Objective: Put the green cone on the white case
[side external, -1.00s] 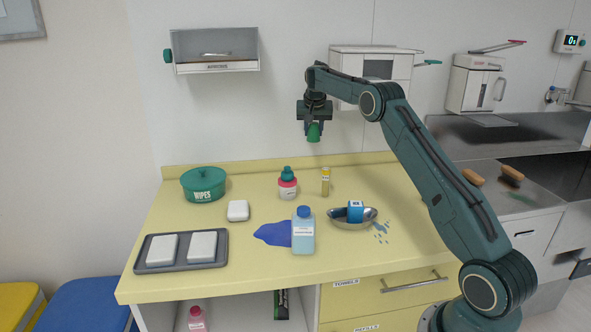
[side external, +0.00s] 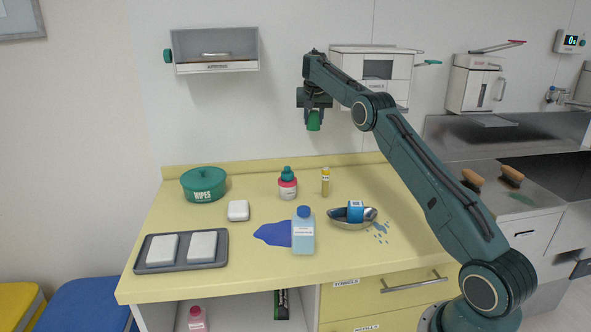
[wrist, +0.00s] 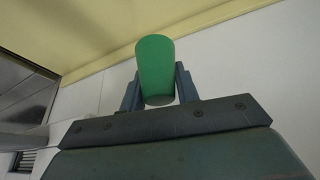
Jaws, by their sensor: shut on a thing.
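The green cone (side external: 314,121) is held in my gripper (side external: 314,118), high above the back of the yellow counter. In the wrist view the green cone (wrist: 155,66) sits between the two fingers of my gripper (wrist: 157,86), which are shut on it. A small white case (side external: 238,210) with rounded corners lies flat on the counter, below and to the left of the gripper. Its top is bare. The white case does not show in the wrist view.
A teal wipes tub (side external: 203,184), a red-and-white bottle (side external: 288,184), a yellow vial (side external: 325,182) and a pale blue bottle (side external: 303,232) stand on the counter. A metal dish (side external: 338,222) holds a blue box (side external: 355,211). A grey tray (side external: 181,265) bears two white blocks.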

